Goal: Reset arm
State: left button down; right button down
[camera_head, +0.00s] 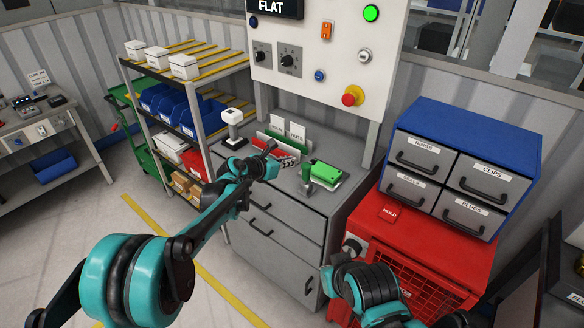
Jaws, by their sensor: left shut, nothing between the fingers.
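My left arm reaches in from the left, and my left gripper (291,158) is over the grey workbench (280,185). It is shut and holds nothing. It is close to a green block-like item (326,174) on the bench, to the right, and to upright white cards (287,131) behind it. I cannot tell whether it touches anything. My right arm (370,285) shows at the bottom centre, in front of the red cabinet; its gripper cannot be made out.
A control panel (330,55) with a red knob stands behind the bench. A blue drawer unit (465,165) sits on the red cabinet (420,240) at the right. A shelf rack (190,125) with blue bins stands at the left. The floor at lower left is clear.

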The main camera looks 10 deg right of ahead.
pick_arm(q)
jog(key=s+a+r+n+t+y, duration=0.1)
jog(key=a+r+n+t, duration=0.4)
jog(key=r, duration=0.4)
jog(key=s+a+r+n+t, duration=0.1)
jog(key=a+r+n+t, duration=0.1)
jog(key=a+r+n, duration=0.55)
jog(key=s+a+r+n+t+y+b, duration=0.1)
jog(key=s+a+n+y, duration=0.3)
jog(key=a+n, duration=0.45)
jog(key=s+a+r+n+t+y+b, duration=0.1)
jog(key=s+a+r+n+t+y, duration=0.15)
jog(key=a+n+y, duration=0.4)
jog(key=s+a+f+n+g+y, duration=0.2)
jog(key=s+a+f+n+g, duration=0.4)
jog(key=s+a+f+n, duration=0.7)
jog(key=s+d+f+n+g+h, duration=0.1)
jog(key=s+d+f+n+g, duration=0.1)
jog(key=s+f, duration=0.4)
jog(key=s+d+f+n+g+h+b, duration=0.1)
jog(key=s+d+f+n+g+h, duration=0.1)
jog(key=s+f, duration=0.5)
jog(key=s+d+n+g, duration=0.1)
jog(key=s+n, duration=0.1)
jog(key=s, duration=0.2)
